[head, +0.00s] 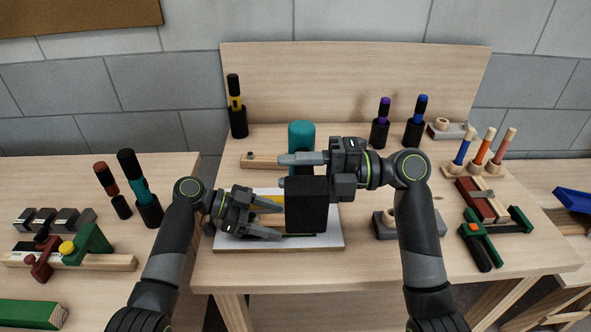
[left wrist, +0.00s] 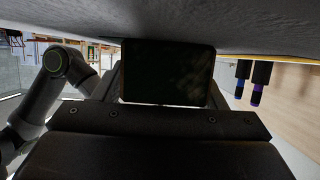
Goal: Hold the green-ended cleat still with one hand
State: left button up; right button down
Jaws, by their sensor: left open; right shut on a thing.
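My left gripper (head: 282,217) is open low over a pale board (head: 228,245) on the middle table. A black block (head: 306,212) is at its fingertips; it also shows between the fingers in the left wrist view (left wrist: 167,72). My right gripper (head: 284,170) is shut beside an upright teal cylinder (head: 301,130) and above the block. Its hold is partly hidden, and I cannot tell whether cylinder and block are one tool. A yellow strip (head: 270,202) shows between the left fingers. No green-ended cleat is clearly visible on the board, which is mostly covered.
A wooden batten (head: 258,160) lies behind the grippers. Pens in black holders (head: 238,122) stand along the back. The left table holds a green block with a wooden end (head: 30,313).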

jog(key=shift+r, duration=0.1)
pick_arm(q)
jog(key=v, duration=0.7)
jog(key=shift+a+r, duration=0.1)
jog(key=shift+a, duration=0.2)
